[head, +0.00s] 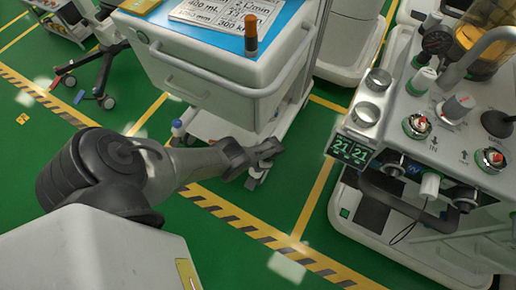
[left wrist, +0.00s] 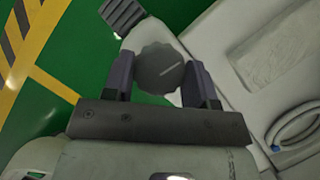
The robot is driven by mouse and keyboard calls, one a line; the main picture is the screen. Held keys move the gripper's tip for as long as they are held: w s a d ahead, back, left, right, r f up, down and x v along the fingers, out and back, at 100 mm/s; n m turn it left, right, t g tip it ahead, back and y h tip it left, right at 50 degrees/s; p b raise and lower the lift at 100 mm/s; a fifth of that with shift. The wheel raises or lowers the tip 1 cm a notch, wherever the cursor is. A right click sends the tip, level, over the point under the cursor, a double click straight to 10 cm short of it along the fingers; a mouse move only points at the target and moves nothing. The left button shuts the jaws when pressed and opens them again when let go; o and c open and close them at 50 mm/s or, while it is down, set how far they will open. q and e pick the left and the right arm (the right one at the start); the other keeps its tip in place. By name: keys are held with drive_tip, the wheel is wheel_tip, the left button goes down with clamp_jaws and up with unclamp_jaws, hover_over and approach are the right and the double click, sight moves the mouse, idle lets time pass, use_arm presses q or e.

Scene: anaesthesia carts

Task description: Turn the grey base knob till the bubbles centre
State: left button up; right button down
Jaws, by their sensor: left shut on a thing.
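The grey base knob (left wrist: 158,70) is round with a scalloped edge and a thin light mark on its face. It shows in the left wrist view between the two dark fingers of my left gripper (left wrist: 163,78), which is shut on it. In the head view my left gripper (head: 266,150) is low at the front corner of the blue-topped cart, near its base; the knob cannot be made out there. I cannot make out any bubbles in either view. My right gripper is not in view.
The blue-topped cart (head: 205,88) carries printed cards and an orange-capped brown bottle (head: 251,32). An anaesthesia machine (head: 410,150) with knobs and a green display stands at the right. Green floor with yellow and striped lines lies between. A coiled hose (left wrist: 295,130) lies at the wrist view's right.

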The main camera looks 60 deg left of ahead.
use_arm(q)
drive_tip(key=shift+f+n, duration=0.1)
drive_tip(key=shift+n, duration=0.4)
drive_tip(key=shift+h, duration=0.3)
drive_tip(key=o, duration=0.9)
drive_tip(key=shift+r, duration=0.2)
